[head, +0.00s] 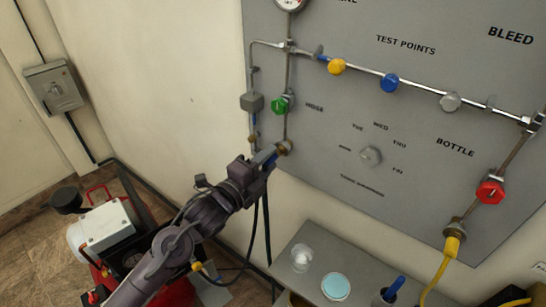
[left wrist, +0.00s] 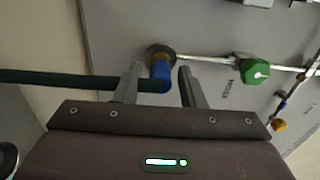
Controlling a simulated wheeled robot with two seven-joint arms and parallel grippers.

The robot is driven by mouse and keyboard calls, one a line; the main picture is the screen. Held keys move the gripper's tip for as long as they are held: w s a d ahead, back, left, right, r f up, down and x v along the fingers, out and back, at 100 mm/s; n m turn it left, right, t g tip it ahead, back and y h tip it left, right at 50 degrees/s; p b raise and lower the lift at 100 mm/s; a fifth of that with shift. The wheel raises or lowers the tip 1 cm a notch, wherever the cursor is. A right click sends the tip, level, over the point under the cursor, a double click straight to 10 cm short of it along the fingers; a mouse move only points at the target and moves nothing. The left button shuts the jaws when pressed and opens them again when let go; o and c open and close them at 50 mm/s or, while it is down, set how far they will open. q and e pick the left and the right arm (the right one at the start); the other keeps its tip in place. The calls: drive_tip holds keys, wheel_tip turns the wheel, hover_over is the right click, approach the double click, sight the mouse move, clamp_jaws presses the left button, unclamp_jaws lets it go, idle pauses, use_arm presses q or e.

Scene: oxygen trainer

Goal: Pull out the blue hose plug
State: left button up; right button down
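The blue hose plug (left wrist: 160,76) sits in a brass socket (left wrist: 158,53) on the grey panel, with a dark hose (left wrist: 60,78) running from it to the left in the left wrist view. My left gripper (left wrist: 160,84) has one finger on each side of the plug, with a small gap visible on both sides. It looks open and holds nothing. In the head view my left gripper (head: 268,158) is at the socket (head: 284,147) and hides most of the plug. My right gripper is in neither view.
A green valve knob (head: 281,105) is just above the socket, near the gripper. Yellow, blue and grey knobs line the upper pipe. A red knob (head: 490,191) and yellow hose (head: 443,265) are at right. A shelf (head: 362,268) with small items is below; red machinery (head: 172,292) stands lower left.

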sight(265, 164)
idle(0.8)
use_arm(q)
clamp_jaws()
drive_tip(key=shift+s+a, duration=0.1)
drive_tip(key=shift+a, duration=0.05)
drive_tip(key=shift+p+v, duration=0.5)
drive_tip(key=shift+v, duration=1.85)
